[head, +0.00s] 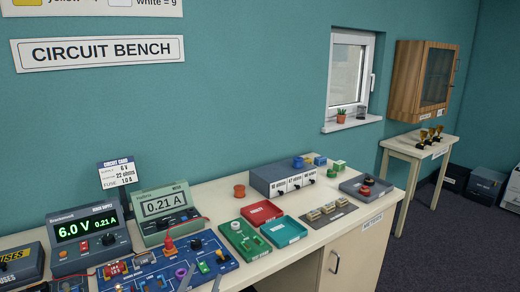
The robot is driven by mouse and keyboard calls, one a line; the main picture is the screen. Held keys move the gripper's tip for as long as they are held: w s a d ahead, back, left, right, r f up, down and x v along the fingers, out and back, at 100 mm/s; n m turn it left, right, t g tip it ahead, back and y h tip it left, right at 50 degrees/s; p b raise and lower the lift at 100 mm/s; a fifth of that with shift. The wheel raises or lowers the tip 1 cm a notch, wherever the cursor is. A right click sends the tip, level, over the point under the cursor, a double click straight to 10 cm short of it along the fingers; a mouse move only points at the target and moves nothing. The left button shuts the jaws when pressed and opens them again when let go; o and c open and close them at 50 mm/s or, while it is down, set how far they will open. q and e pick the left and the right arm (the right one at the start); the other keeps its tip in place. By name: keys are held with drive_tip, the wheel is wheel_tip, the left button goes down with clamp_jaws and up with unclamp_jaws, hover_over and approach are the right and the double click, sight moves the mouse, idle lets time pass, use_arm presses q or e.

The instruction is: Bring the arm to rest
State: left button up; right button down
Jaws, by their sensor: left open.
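Only the tips of my left gripper (202,281) show, at the bottom edge of the head view, in front of the blue circuit board (228,264). They stand apart with nothing seen between them. The rest of this gripper and its arm are below the picture. My right gripper is out of view.
A side table (411,151) stands at right.

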use_arm(q)
drive_tip(key=s+a+f+n+g+y, duration=0.2)
drive_tip(key=s+a+f+g, duration=0.2)
drive_tip(key=s+f, duration=0.4)
drive_tip(key=s+a+f+n+g+y, duration=0.15)
drive_tip(key=s+a+f+g, duration=0.25)
drive_tip(key=s+f, duration=0.45)
drive_tip(key=s+f+g, duration=0.4)
drive_tip(key=s+f, duration=0.1)
drive_tip(key=s, duration=0.4)
drive_tip(key=s+f+g, duration=0.3)
drive_tip(key=s+f, duration=0.1)
drive_tip(key=s, duration=0.5)
wheel_tip(320, 180, down, 24)
drive_tip(key=w+h, duration=0.1)
drive_tip(key=w, duration=0.1)
drive_tip(key=s+f, duration=0.5)
drive_tip(key=f, duration=0.4)
drive_tip(key=s+f, duration=0.6)
drive_tip(key=f, duration=0.4)
drive_tip(key=shift+s+d, duration=0.15)
drive_tip(key=shift+s, duration=0.05)
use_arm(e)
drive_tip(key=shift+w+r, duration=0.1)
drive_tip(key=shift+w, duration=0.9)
